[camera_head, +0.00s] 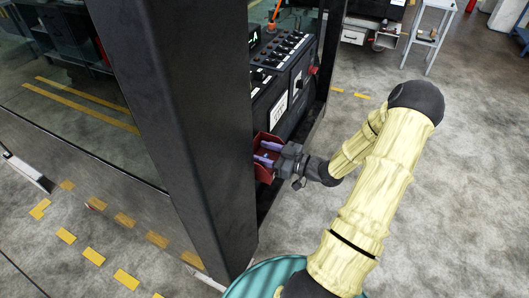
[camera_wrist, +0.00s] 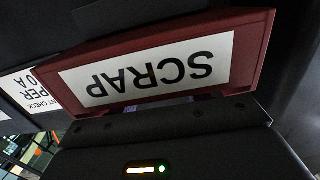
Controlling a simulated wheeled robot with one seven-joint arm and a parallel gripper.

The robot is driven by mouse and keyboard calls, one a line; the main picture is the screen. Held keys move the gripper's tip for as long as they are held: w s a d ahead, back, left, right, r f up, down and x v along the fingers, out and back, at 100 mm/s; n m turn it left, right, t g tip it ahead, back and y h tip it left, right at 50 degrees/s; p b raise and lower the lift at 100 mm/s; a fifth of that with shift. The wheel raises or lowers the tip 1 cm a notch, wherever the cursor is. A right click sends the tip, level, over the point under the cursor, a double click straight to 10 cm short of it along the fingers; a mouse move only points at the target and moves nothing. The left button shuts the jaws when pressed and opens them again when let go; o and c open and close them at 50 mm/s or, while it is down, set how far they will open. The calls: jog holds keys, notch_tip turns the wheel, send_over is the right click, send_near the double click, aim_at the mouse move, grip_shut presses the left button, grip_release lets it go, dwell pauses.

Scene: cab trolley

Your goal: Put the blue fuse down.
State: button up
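My gripper (camera_head: 268,153) reaches from the right into the mouth of a dark red bin (camera_head: 263,172). Its two pale violet fingers show apart, with no fuse clearly visible between them. In the wrist view the red bin (camera_wrist: 250,55) fills the upper middle, with a white label reading SCRAP upside down. The dark gripper body is in front of the bin's lower edge, and the fingers are almost wholly hidden behind it. I cannot make out the blue fuse in either view; the inside of the bin is mostly hidden.
The bin is on the side of a dark control panel (camera_head: 285,75) with switches and a red knob (camera_head: 314,70). A thick dark post (camera_head: 190,110) stands close on the left. A white label (camera_wrist: 20,90) is beside the bin. Open grey floor (camera_head: 470,180) lies to the right.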

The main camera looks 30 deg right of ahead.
jog(key=shift+r+p, duration=0.4)
jog(key=shift+r, duration=0.15)
jog(key=shift+s+d+r, duration=0.1)
jog(key=shift+s+d, duration=0.05)
jog(key=shift+d, duration=0.05)
jog(key=b+v, duration=0.2)
jog(key=v, duration=0.9)
jog(key=shift+s+d, duration=0.15)
jog(key=shift+s, duration=0.1)
